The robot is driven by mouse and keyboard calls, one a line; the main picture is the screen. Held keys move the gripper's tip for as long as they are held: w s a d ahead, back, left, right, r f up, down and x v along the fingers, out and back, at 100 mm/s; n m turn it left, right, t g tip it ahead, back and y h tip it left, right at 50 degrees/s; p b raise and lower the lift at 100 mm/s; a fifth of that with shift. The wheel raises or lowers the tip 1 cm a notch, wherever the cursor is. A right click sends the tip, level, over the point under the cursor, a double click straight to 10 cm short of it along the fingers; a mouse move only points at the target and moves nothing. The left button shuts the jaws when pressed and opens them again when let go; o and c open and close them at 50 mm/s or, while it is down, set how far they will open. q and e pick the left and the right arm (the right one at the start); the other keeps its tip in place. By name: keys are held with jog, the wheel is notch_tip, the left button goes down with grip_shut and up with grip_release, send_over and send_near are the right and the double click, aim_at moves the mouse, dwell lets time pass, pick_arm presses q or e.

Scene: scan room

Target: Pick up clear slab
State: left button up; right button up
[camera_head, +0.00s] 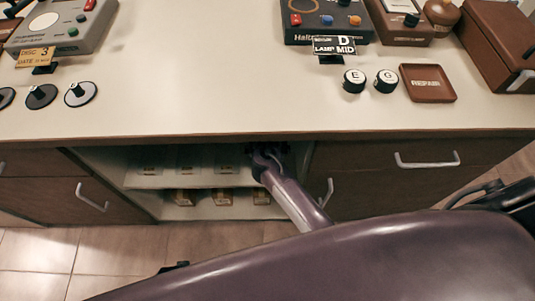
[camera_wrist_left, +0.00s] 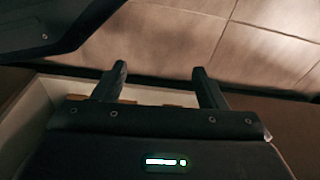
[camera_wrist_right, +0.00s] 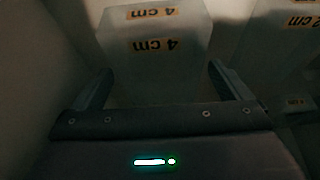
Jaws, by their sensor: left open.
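Clear slabs stand on the upper shelf of the open cabinet bay; in the head view one (camera_head: 187,165) shows dimly with small labels. In the right wrist view a clear slab (camera_wrist_right: 155,70) marked "4 cm" stands straight ahead, between or just beyond my right fingertips. My right gripper (camera_wrist_right: 158,78) is open, its fingers on either side of that slab; contact cannot be made out. In the head view the right gripper (camera_head: 265,152) reaches into the upper shelf's right end. My left gripper (camera_wrist_left: 158,75) is open and empty, with pale shelf edge and floor beyond; it is not seen in the head view.
Another slab (camera_wrist_right: 280,40) stands to the right in the right wrist view. Wooden-looking blocks (camera_head: 225,196) sit on the lower shelf. The counter (camera_head: 200,80) above carries devices, knobs and a brown tray (camera_head: 428,84). Drawers (camera_head: 400,178) flank the bay.

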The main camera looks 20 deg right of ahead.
jog(key=c, duration=1.2)
jog(key=shift+w+r, duration=0.1)
jog(key=shift+r, duration=0.05)
